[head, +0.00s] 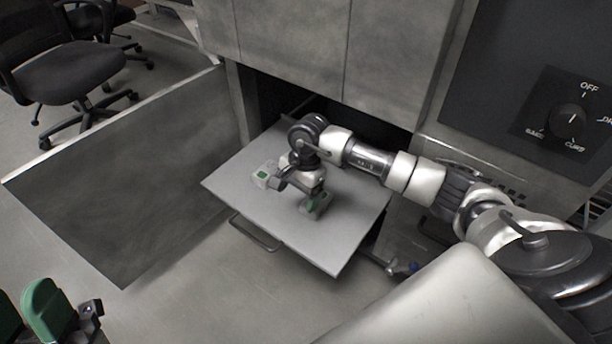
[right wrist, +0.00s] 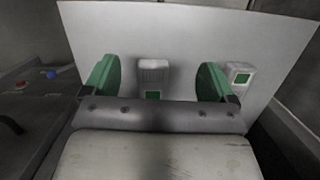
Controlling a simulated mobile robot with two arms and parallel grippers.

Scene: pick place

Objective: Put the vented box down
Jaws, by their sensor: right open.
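A pale box with a green square (head: 265,175) stands on the grey pulled-out tray (head: 340,245), left of my right gripper. The right wrist view shows two such boxes on the tray. One box (right wrist: 153,68) appears between the green fingers, and the other (right wrist: 240,70) is just right of the right finger. I cannot tell which is the vented one, as no vents show. My right gripper (head: 318,202) is open, pointing down low over the tray; its fingers (right wrist: 157,75) are apart and touch no box that I can see. My left gripper (head: 30,312) is open at the lower left, partly cut off.
The tray sticks out from a dark opening in a grey cabinet (head: 300,45) and has a handle (head: 255,235) at its front. A control knob (head: 569,120) is at the right. Office chairs (head: 65,75) stand at the back left.

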